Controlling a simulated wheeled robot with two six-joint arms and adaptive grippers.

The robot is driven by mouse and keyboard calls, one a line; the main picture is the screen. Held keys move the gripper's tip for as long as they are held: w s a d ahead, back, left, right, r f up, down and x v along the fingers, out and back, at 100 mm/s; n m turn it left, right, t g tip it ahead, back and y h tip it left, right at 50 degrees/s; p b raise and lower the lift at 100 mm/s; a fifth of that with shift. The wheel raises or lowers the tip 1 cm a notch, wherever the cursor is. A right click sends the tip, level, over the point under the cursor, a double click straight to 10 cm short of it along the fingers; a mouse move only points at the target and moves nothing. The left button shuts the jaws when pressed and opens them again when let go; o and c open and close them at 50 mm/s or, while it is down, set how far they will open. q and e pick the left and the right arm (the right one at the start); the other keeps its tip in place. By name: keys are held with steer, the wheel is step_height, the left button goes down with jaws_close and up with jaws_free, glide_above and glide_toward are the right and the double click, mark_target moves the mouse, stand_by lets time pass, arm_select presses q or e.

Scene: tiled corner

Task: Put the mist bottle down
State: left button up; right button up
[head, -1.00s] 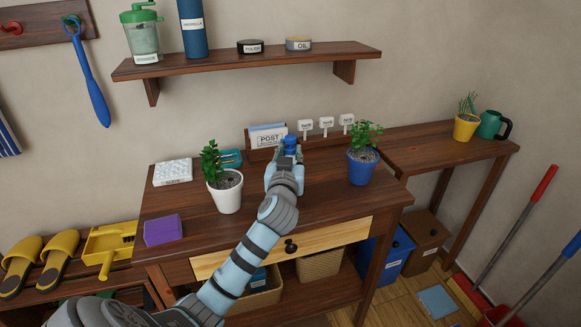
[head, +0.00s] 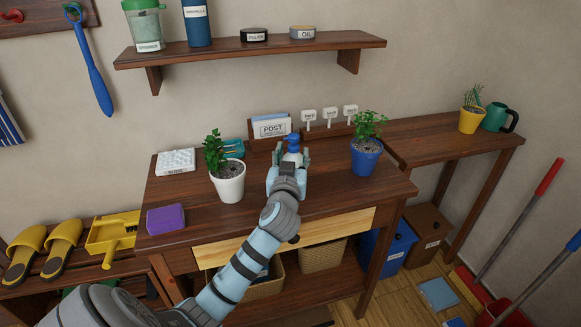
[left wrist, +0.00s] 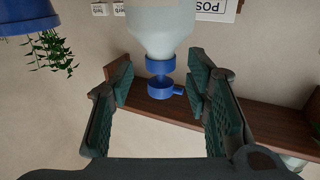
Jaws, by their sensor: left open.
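The mist bottle has a pale translucent body and a blue spray head (head: 292,143). It stands upright on the dark wooden table (head: 260,208), between the two potted plants, in front of the post holder. In the left wrist view, which is upside down, the bottle's body (left wrist: 163,32) and blue nozzle show between the spread fingers (left wrist: 160,82), with gaps on both sides. The bottle's base is hidden. My right gripper is not in view.
A white-potted plant (head: 228,186) stands left of the bottle and a blue-potted plant (head: 366,160) right of it. A post holder (head: 271,127) and herb labels (head: 330,114) are behind. A purple block (head: 166,219) lies at the left. The table's front right is clear.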

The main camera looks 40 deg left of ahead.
arm_select(q)
steer(key=v, duration=1)
steer(key=shift+p, duration=0.3)
steer(key=shift+a, duration=0.1)
